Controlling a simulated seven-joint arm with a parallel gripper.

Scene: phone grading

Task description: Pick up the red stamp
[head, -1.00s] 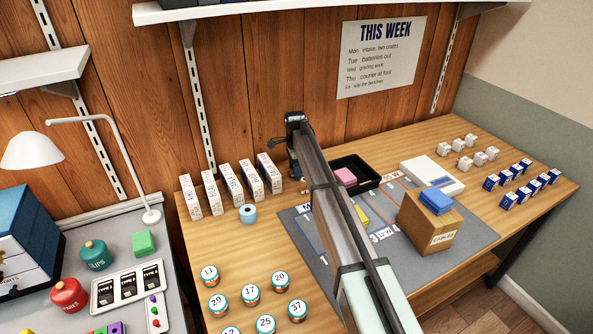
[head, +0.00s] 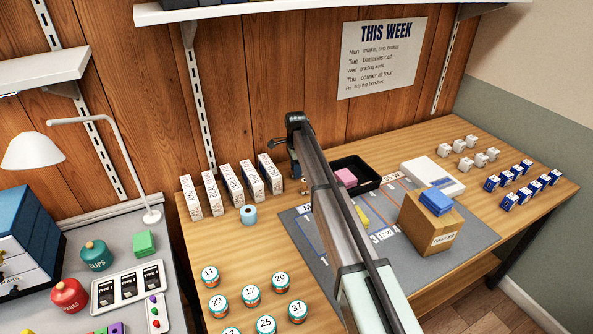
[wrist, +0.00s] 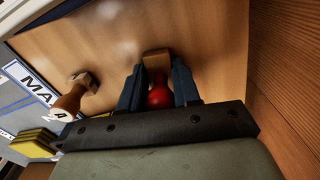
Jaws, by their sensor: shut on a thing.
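The red stamp (wrist: 159,97) shows in the wrist view, with a round red knob and a wooden block at its far end. My gripper (wrist: 158,72) has its two dark fingers closed on either side of it. In the head view my arm hides the stamp, and the fingers are hard to make out by the back of the bench.
A grey mat (head: 462,243) carries a cardboard box (head: 428,224). The wooden wall is close behind.

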